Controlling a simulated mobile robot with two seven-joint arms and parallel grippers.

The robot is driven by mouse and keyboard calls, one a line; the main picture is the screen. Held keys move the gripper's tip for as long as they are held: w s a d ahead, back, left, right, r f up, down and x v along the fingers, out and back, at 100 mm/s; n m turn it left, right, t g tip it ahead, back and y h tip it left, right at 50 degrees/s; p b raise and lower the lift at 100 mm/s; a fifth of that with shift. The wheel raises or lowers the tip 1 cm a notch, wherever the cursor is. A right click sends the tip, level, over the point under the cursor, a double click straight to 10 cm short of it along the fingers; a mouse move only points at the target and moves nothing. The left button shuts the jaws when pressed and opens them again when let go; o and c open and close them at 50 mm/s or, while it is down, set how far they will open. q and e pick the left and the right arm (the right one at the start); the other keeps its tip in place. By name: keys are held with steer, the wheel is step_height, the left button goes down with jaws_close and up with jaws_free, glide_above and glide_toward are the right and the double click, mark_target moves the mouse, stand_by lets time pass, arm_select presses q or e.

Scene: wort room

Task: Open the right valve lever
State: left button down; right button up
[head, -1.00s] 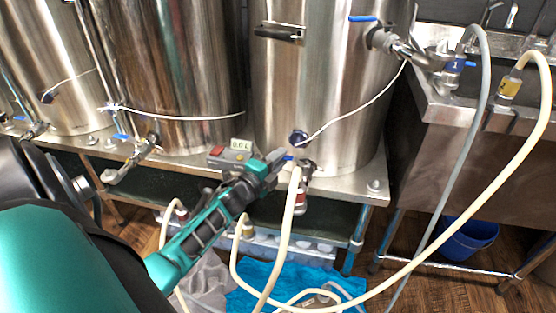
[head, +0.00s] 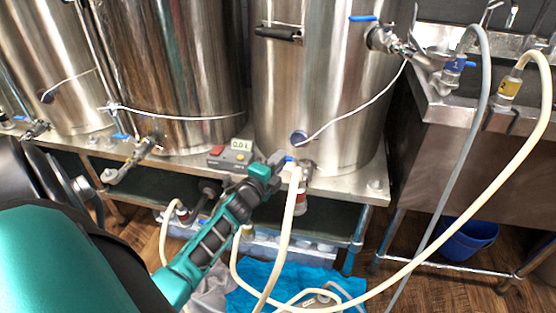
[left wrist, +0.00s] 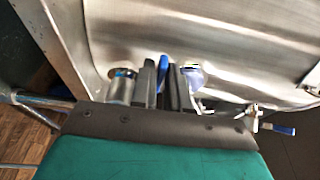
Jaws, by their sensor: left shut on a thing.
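The right steel kettle (head: 325,100) has a steel valve (head: 306,170) low on its front. The valve's small blue lever (head: 290,158) shows at my left gripper (head: 278,161), which reaches in from the lower left. In the left wrist view, the blue lever (left wrist: 162,65) stands between the two dark fingers (left wrist: 162,85), and the gripper is shut on it. The fingers hide part of the lever, so its exact angle is hard to tell. My right gripper is not in view.
A cream hose (head: 284,225) hangs from the valve, close to my gripper. A control box with a small display (head: 231,154) sits just left, on the metal stand (head: 345,188). A round dark port (head: 299,137) is just above. A blue bucket (head: 465,238) stands at right.

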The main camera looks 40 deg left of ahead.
arm_select(q)
steer(key=shift+s+d+n+g+y+b, duration=0.2)
steer(key=shift+d+n+y+b, duration=0.1)
steer(key=shift+n+y, duration=0.25)
steer(key=shift+s+d+n+g+y+b, duration=0.25)
steer(key=shift+n+y, duration=0.1)
steer(key=shift+y, duration=0.4)
steer(key=c, duration=1.2)
jaws_free()
steer(key=shift+s, duration=0.15)
